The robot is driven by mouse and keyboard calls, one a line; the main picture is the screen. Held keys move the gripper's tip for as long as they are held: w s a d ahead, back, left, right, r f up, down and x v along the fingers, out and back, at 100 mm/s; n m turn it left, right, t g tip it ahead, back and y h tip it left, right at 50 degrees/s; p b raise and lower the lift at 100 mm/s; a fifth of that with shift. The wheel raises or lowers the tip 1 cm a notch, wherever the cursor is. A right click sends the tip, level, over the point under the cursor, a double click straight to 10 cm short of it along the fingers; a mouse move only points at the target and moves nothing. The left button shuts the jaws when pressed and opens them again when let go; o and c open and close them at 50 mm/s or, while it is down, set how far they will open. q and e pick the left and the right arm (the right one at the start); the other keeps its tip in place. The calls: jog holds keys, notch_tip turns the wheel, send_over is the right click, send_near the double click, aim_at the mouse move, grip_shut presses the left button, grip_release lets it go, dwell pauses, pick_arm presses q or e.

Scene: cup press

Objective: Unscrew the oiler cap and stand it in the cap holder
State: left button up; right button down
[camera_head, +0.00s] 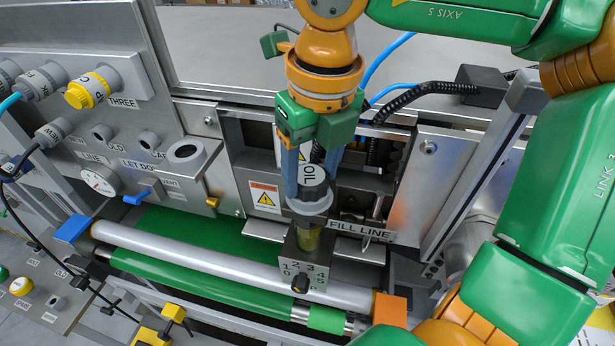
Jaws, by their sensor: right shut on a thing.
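The dark oiler cap (313,175), marked OIL on top, is upright at the middle of the machine. My right gripper (313,184) comes down from above, with its two blue fingers shut on opposite sides of the cap. A grey collar (310,206) shows just below the cap, above the brass-coloured oiler body (308,239). Whether the cap still touches the oiler cannot be told. A grey open ring (186,152) on the left panel, near a CAP label, looks like the cap holder and appears empty. My left gripper is not in view.
A numbered metal block (304,266) with a black knob stands below the oiler, beside a FILL LINE plate (360,230). A silver roller (200,258) crosses in front. A gauge (99,180) and a blue lever (140,196) sit on the left panel. A black hose (420,90) runs behind my gripper.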

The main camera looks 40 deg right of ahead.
jog(key=shift+d+n, duration=0.1)
jog(key=shift+n, duration=1.3)
jog(key=shift+r+n+p, duration=0.15)
jog(key=shift+n+p, duration=0.45)
jog(key=shift+n, duration=0.2)
jog(key=n+p, duration=0.1)
jog(key=n, duration=0.2)
jog(key=shift+w+d+n+y, duration=0.1)
jog(key=shift+n+y, duration=0.3)
jog(key=shift+n, duration=0.3)
jog(key=n, duration=0.6)
jog(key=shift+w+d+g+y, duration=0.1)
jog(key=shift+w+g+y, duration=0.05)
jog(key=shift+g+y, duration=0.2)
jog(key=shift+w+r, duration=0.1)
jog(key=shift+r, duration=0.35)
